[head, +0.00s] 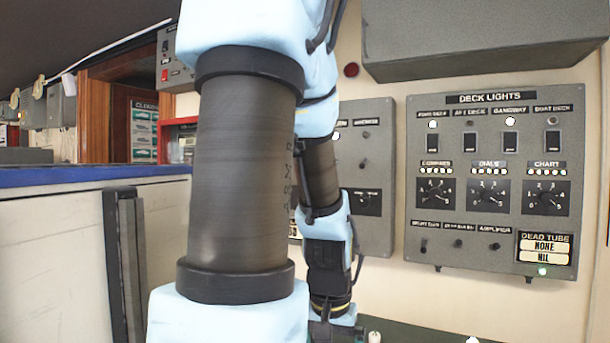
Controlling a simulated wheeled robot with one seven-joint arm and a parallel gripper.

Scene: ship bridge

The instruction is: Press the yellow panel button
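No yellow panel button can be made out in the head view. My arm fills the middle of the view and reaches down to the bottom edge. The end of my arm, with my gripper (334,329), is at the bottom edge, just in front of a dark green surface (415,336). Its fingertips are cut off or hidden, so I cannot see whether it is open or holds anything. A yellow band near my wrist seems to be part of my arm.
A grey "DECK LIGHTS" panel (497,230) with switches and dials is on the right wall. Another grey panel (378,146) is partly behind my arm. A small white knob-like thing (374,337) is right of my gripper. A blue-topped white counter (60,235) stands left.

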